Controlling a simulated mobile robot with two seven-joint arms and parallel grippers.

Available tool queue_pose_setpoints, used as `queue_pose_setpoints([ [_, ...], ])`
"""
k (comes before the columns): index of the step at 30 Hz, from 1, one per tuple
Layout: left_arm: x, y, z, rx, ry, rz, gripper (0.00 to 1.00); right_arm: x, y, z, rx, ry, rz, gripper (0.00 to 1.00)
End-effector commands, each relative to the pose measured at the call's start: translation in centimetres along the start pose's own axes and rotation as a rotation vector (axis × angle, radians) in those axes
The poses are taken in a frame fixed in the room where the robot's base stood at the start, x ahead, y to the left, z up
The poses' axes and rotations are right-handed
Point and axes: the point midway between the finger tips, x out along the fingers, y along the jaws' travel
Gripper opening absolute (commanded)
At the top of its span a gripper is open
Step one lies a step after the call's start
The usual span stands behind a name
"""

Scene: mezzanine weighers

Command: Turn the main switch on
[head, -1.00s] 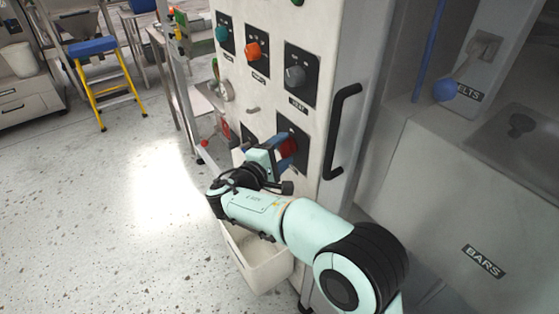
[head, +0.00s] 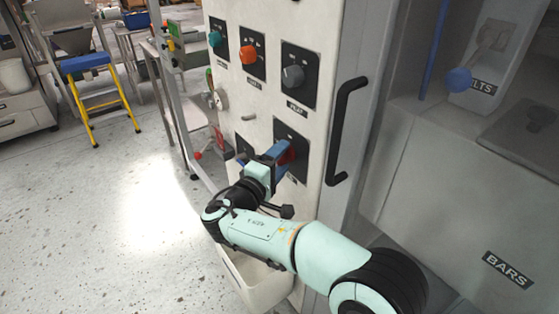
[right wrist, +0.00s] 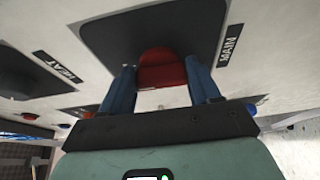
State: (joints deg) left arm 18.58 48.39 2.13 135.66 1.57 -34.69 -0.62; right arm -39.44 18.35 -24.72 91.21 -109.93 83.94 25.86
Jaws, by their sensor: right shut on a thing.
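The main switch (right wrist: 162,70) is a red knob on a dark plate, with a MAIN label (right wrist: 229,46) beside it in the right wrist view. In the head view the red knob (head: 289,153) shows low on the white cabinet front, partly hidden by my fingers. My right gripper (right wrist: 162,85) has its two blue fingers on either side of the red knob and is shut on it. In the head view my right gripper (head: 280,152) reaches the knob from the lower left. My left gripper is not in view.
A black handle (head: 346,130) stands right of the switch. A pale bin (head: 262,285) is below my arm. A yellow step stool (head: 100,95) stands far left.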

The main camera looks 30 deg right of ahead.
Motion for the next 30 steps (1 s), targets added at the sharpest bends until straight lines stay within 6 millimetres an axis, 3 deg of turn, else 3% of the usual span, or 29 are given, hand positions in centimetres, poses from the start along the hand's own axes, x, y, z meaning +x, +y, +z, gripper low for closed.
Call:
queue_pose_setpoints([
  [3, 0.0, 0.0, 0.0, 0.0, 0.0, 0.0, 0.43, 0.0, 0.0, 0.0, 0.003, 0.0, -0.001, 0.31],
  [4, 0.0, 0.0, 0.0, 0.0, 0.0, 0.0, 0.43, 0.0, 0.0, 0.0, 0.003, 0.0, -0.001, 0.68],
  [6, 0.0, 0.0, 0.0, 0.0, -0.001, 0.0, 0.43, 0.0, 0.0, 0.0, 0.002, 0.0, -0.001, 0.87],
  [17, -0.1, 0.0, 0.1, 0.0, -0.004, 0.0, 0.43, -0.5, 0.0, -0.1, 0.001, 0.002, -0.002, 0.87],
  [23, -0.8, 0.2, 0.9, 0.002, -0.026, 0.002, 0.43, -3.6, 0.1, -0.1, 0.001, 0.005, -0.003, 0.87],
  [30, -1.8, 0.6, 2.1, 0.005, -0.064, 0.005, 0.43, -9.1, 0.1, -0.1, 0.0, 0.006, -0.001, 0.87],
])
